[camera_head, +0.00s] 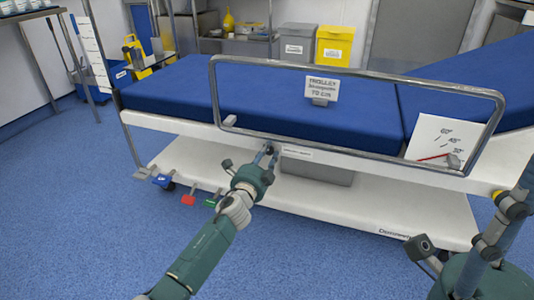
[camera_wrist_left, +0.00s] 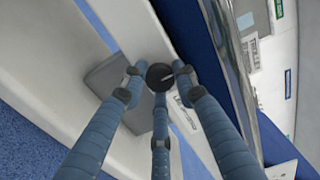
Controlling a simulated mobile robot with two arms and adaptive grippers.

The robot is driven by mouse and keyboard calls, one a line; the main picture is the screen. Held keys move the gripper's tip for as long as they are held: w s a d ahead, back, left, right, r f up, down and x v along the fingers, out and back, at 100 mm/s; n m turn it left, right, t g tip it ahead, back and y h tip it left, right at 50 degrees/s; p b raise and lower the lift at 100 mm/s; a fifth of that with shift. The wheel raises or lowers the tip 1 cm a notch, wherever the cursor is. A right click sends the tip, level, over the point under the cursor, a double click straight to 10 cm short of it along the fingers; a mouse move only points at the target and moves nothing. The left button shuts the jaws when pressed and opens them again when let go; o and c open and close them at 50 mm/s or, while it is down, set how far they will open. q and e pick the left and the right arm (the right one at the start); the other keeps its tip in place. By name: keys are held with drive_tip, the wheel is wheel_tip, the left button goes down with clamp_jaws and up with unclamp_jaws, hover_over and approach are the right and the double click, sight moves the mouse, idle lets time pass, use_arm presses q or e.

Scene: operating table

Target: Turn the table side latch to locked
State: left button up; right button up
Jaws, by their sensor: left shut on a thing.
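The table side latch is a dark round knob with a pale line on its face (camera_wrist_left: 160,76), on the white side rail of the operating table. In the head view only a small dark part of it shows at the fingertips (camera_head: 268,149). My left gripper (camera_head: 265,154) reaches the rail from the front. In the left wrist view its blue-grey fingers (camera_wrist_left: 158,84) close around the knob from several sides. Lock markings cannot be read. My right gripper is partly in view at the lower right, its fingertips cut off, away from the latch.
A metal guard rail (camera_head: 212,90) stands above the latch along the blue mattress (camera_head: 270,100). Red (camera_head: 188,199) and green (camera_head: 210,203) pedals are near the floor. Blue floor in front is clear.

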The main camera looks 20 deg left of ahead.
use_arm(q)
drive_tip(key=shift+d+m, duration=0.4)
drive_tip(key=shift+d, duration=0.05)
drive_tip(key=o, duration=1.1)
drive_tip(key=shift+o, duration=0.2)
drive_tip(key=shift+a, duration=0.1)
drive_tip(key=shift+s+a, duration=0.1)
drive_tip(key=shift+s, duration=0.15)
drive_tip(key=s, duration=1.1)
drive_tip(key=shift+s, duration=0.25)
